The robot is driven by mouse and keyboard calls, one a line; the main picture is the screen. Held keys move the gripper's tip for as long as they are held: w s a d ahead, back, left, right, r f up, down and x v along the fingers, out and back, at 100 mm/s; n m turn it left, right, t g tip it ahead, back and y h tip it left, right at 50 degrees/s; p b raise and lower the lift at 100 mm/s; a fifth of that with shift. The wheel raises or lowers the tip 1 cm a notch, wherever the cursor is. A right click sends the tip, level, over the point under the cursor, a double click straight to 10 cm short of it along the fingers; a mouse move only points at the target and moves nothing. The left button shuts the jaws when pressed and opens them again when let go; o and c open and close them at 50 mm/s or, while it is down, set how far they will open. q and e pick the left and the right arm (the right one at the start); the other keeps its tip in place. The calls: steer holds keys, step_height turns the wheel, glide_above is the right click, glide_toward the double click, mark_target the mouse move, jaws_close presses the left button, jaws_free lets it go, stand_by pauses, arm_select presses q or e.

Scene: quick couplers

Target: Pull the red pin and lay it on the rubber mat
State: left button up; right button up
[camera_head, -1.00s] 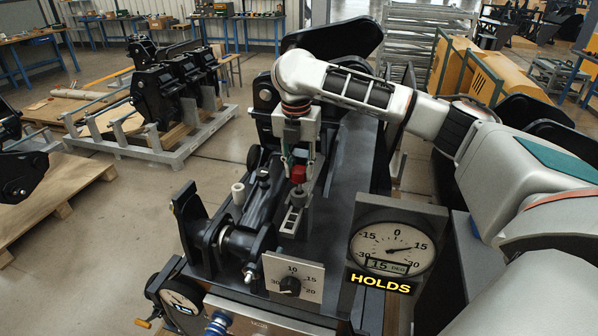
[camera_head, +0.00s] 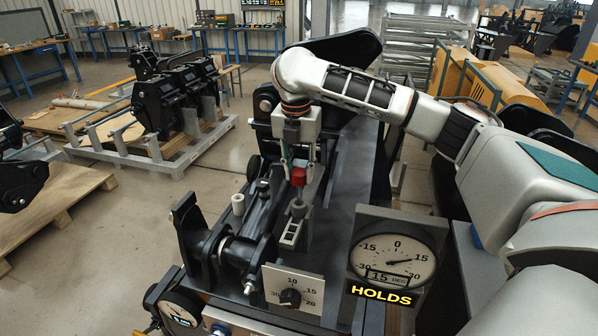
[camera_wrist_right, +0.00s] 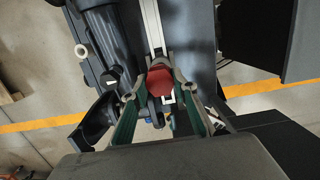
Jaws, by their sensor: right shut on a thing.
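The red pin (camera_head: 298,176) is in the fingers of my right gripper (camera_head: 299,168) in the head view. Its red head also shows between the two fingers in the right wrist view (camera_wrist_right: 160,82). My right gripper is shut on the red head and points down. A grey cylindrical part shows just under the head, above a light slotted block (camera_head: 291,233). I cannot tell whether the pin's shank is in that part or clear of it. I cannot make out a rubber mat for certain. My left gripper is not in view.
A dial gauge (camera_head: 396,258) with a HOLDS label stands at the right of the bench. A knob plate (camera_head: 291,291) is at the front. The dark bench top (camera_head: 345,220) is clear right of the block.

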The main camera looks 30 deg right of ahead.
steer(key=shift+r, duration=0.2)
steer(key=shift+r, duration=1.9)
